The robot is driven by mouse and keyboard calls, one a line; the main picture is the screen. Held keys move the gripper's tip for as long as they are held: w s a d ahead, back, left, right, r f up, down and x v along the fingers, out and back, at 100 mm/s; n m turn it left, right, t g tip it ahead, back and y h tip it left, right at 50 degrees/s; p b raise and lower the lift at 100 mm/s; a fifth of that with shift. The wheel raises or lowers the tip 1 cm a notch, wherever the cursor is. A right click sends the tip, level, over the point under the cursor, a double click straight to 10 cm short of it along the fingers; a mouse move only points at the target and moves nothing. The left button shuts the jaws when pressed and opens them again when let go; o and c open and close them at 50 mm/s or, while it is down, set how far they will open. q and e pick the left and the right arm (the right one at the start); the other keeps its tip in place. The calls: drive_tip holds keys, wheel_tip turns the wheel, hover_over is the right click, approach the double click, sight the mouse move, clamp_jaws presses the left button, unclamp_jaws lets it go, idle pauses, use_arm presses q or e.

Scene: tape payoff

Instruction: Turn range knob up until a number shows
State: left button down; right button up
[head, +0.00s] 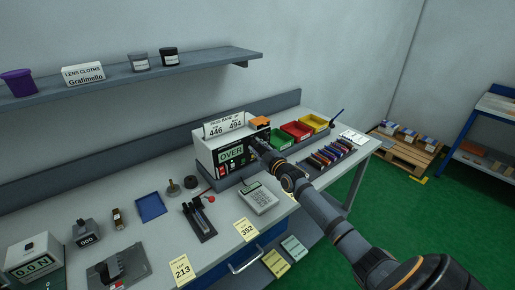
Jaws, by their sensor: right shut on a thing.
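The meter (205,154) is a white box on the bench, with a green display (231,153) that reads OVER. A card (224,125) on top of it shows 446 and 494. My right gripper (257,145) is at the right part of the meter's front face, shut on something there. The range knob is hidden behind the gripper, so I cannot see its setting. My left gripper is not in view.
A calculator (259,198) lies in front of the meter. Green, red and yellow (316,121) bins stand to the right, behind a row of dark items (329,155). A lever tool (199,217) is at left. A shelf (140,77) hangs above.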

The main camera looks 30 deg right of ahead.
clamp_jaws()
drive_tip(key=shift+m, duration=0.3)
drive_tip(key=shift+m+p, duration=0.3)
drive_tip(key=shift+m, duration=0.6)
drive_tip(key=m, duration=0.2)
drive_tip(key=shift+m+g, duration=0.3)
drive_tip(key=m, duration=0.3)
drive_tip(key=shift+d+y, duration=0.1)
drive_tip(key=shift+y, duration=0.2)
drive_tip(key=shift+r+m+g, duration=0.1)
drive_tip(key=shift+m+g, duration=0.2)
drive_tip(key=shift+m, duration=1.3)
